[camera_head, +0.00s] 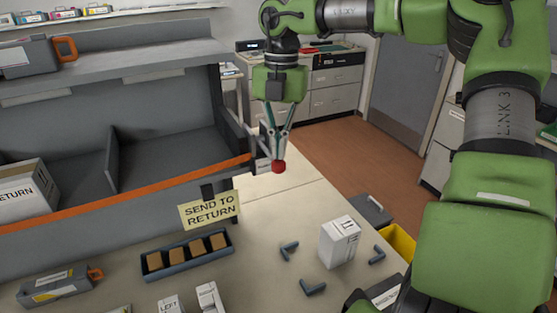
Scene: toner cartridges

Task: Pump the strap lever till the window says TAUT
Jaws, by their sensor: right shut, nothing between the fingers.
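An orange strap (130,192) runs across the front of the grey shelf bin to a small ratchet housing (262,163) at the bin's right end. A red knob (278,167), apparently the lever's end, shows beside the housing. My right gripper (277,155) points down with its fingers shut and empty. Its tips are at or just above the red knob; whether they touch it I cannot tell. The window's text is too small to read. My left gripper is not in view.
A "SEND TO RETURN" sign (209,209) hangs below the strap. On the table are a tray of brown blocks (187,254), a white box (340,242) between dark corner brackets, and a grey cartridge (60,286). The tabletop (285,205) below the knob is clear.

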